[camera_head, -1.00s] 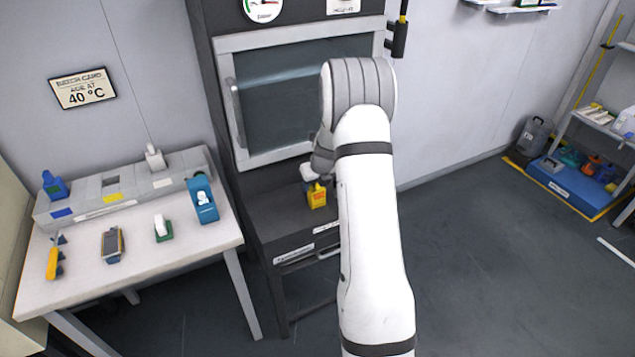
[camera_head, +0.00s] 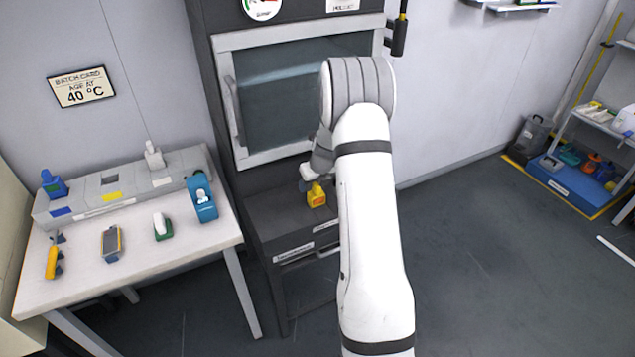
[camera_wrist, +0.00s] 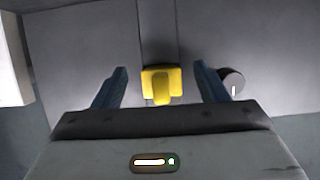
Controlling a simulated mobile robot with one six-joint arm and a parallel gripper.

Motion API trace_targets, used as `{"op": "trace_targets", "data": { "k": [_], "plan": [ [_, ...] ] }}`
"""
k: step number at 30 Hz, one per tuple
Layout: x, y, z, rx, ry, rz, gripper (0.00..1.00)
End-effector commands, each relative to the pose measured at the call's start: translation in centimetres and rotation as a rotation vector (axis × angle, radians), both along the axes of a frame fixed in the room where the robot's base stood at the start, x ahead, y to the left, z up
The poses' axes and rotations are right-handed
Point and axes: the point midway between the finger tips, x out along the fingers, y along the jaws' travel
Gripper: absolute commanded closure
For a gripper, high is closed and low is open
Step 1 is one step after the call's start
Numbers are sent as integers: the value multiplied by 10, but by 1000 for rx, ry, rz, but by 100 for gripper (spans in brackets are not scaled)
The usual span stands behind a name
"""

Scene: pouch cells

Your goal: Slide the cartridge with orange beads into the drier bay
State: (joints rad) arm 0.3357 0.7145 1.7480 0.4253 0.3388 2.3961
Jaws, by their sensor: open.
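A yellow cartridge-like piece (camera_head: 316,195) is at the dark ledge of the drier, below its window. In the wrist view its yellow handle (camera_wrist: 161,85) sits against a grey panel, in line with a dark vertical strip. No orange beads can be made out. My gripper (camera_wrist: 160,84) is open, with one blue finger on each side of the yellow piece and a gap on both sides. In the head view my gripper (camera_head: 308,180) is partly hidden by my arm. How deep the piece sits in the bay cannot be told.
A round knob (camera_wrist: 232,81) is close to the right finger. The white bench (camera_head: 185,245) at left holds a grey rack (camera_head: 85,212) with a blue piece (camera_head: 53,185), an empty-looking middle slot and a white piece (camera_head: 154,155). Several small tools lie in front.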

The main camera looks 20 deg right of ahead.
Motion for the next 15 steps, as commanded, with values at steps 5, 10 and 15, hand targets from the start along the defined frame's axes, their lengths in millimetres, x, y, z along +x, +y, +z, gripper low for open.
{"op": "trace_targets", "data": {
  "k": [5,10,15],
  "plan": [
    [-7,-1,29,-2,-5,0,33],
    [-22,-1,64,-2,-5,0,33],
    [-35,-1,94,-2,-4,0,33]
  ]
}}
